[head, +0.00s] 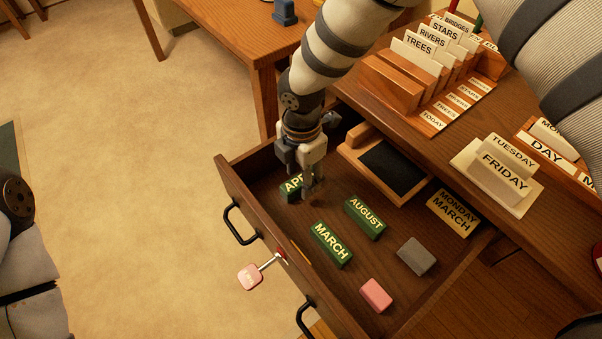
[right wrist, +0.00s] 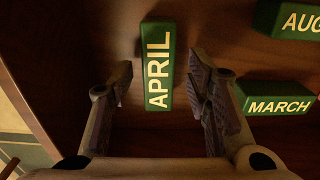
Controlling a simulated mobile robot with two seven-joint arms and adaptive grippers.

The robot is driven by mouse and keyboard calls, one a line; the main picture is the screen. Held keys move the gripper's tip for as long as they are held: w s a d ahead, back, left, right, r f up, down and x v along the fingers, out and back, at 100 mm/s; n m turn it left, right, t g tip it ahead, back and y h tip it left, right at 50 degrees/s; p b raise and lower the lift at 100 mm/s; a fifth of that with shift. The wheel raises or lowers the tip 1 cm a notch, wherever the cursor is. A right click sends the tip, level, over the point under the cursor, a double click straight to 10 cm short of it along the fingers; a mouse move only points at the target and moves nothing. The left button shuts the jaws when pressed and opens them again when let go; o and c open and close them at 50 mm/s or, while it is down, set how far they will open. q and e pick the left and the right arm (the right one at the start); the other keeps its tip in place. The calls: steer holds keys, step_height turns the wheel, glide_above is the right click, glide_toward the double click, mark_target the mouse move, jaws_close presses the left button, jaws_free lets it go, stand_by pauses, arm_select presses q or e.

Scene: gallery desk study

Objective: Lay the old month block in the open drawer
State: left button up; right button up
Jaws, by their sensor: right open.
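A green block reading APRIL (head: 292,186) lies on the floor of the open drawer (head: 330,274), near its far left corner. My right gripper (head: 304,176) is in the drawer at this block, partly covering its lettering. In the right wrist view, the APRIL block (right wrist: 158,66) lies between and ahead of the open fingers (right wrist: 160,78), with gaps on both sides. Green blocks reading MARCH (head: 331,244) and AUGUST (head: 366,217) also lie in the drawer. My left gripper is out of view; only part of my left arm shows.
The drawer also holds a grey block (head: 416,256), a pink block (head: 375,295), a MONDAY MARCH card (head: 453,213) and a dark-padded wooden tray (head: 424,193). A key with a pink tag (head: 250,276) sticks out of the drawer front. Card holders (head: 390,82) stand on the desk above.

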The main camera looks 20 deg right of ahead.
mark_target(301, 179)
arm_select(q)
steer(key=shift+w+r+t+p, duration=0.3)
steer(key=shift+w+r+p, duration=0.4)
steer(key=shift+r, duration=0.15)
arm_select(e)
step_height(301, 179, up, 12)
